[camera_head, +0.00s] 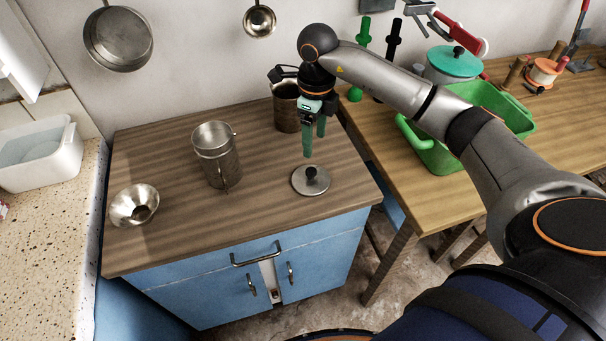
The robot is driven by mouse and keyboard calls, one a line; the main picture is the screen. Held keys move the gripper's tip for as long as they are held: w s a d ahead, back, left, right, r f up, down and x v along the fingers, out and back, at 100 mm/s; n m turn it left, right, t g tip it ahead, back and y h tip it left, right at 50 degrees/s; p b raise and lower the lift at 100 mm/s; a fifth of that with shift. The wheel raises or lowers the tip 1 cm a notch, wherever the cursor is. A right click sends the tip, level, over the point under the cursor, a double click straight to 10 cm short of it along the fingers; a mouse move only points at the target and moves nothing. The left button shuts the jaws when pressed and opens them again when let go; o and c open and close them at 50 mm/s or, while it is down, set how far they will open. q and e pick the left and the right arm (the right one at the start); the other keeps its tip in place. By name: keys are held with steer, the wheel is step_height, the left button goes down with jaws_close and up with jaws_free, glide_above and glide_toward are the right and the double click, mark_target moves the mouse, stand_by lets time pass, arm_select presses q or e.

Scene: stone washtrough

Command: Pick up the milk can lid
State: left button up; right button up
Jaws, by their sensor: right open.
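The milk can lid (311,181) is a round silvery disc with a dark knob on top. It lies flat on the wooden top of the blue cabinet, near its right front. My right gripper (314,146) points down just above the lid, with green fingers apart and nothing between them. Its tips look a little above the knob; the exact gap is hard to tell. A metal can (216,155) stands upright left of the lid. Another metal can (286,106) stands behind, partly hidden by my right gripper. My left gripper is not in view.
A metal funnel (134,206) sits at the left of the cabinet top (250,225). A green tub (431,156) and a pot with a teal lid (454,62) stand on the right table. Pans hang on the wall. The cabinet top in front of the lid is clear.

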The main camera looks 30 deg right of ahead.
mark_target(311, 170)
steer(key=f, duration=0.5)
steer(key=f+p, duration=0.1)
steer(key=f, duration=0.4)
steer(key=shift+w+a+f, duration=0.1)
steer(key=shift+w+a, duration=0.05)
steer(key=shift+w, duration=0.05)
jaws_close()
stand_by(0.3)
